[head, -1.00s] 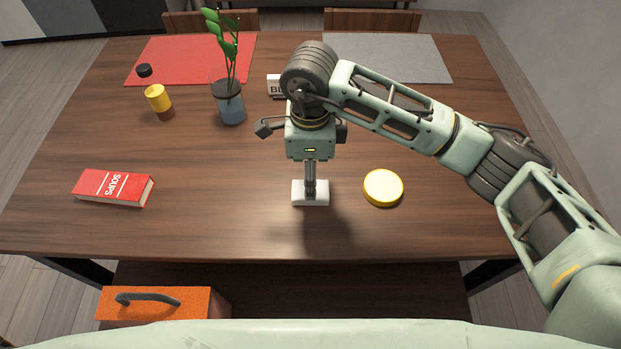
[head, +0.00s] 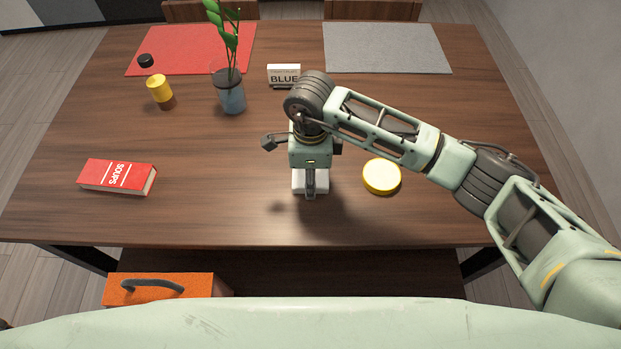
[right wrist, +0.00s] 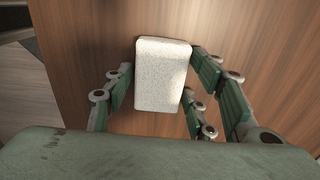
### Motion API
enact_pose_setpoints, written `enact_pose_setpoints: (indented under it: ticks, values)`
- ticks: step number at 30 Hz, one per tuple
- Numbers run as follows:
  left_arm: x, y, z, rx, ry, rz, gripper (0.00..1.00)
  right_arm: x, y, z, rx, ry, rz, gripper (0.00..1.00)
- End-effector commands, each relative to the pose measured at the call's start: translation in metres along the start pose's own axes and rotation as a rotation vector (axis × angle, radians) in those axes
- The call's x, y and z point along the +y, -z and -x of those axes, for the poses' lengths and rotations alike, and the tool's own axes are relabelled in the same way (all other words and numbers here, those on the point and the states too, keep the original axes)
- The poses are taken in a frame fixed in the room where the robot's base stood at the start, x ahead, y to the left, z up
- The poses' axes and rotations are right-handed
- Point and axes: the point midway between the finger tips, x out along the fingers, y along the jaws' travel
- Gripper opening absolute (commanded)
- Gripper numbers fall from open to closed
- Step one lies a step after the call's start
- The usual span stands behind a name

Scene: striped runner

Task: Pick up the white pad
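The white pad (head: 298,182) lies on the wooden table near its front edge, partly hidden behind my right gripper in the head view. In the right wrist view the pad (right wrist: 162,78) is a pale rounded block between the fingers. My right gripper (right wrist: 161,72) is open, with one finger on either side of the pad. A narrow gap shows on the left; the right fingertip is very close to the pad's edge, and I cannot tell if it touches. In the head view the right gripper (head: 310,194) points down over the pad. My left gripper is out of view.
A yellow round lid (head: 381,176) lies just right of the pad. A red book (head: 118,176) is at the left. The table's front edge is close.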

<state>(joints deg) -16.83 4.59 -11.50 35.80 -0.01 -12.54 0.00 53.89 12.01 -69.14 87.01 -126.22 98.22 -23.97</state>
Motion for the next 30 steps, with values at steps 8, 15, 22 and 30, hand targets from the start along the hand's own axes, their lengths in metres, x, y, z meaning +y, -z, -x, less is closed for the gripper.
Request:
enact_pose_setpoints:
  ticks: [8,15,22,30]
  values:
    - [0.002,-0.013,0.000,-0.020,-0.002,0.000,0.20,0.000,0.000,0.000,0.000,0.000,0.000,0.25]
    - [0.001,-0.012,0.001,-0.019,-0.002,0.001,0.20,0.000,0.000,0.002,0.000,0.001,0.000,0.24]
    - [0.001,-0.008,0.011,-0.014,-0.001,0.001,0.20,-0.001,0.000,0.020,-0.001,0.002,0.000,0.24]
    - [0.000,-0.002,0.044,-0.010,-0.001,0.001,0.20,0.019,0.019,0.064,0.002,0.000,0.001,0.24]
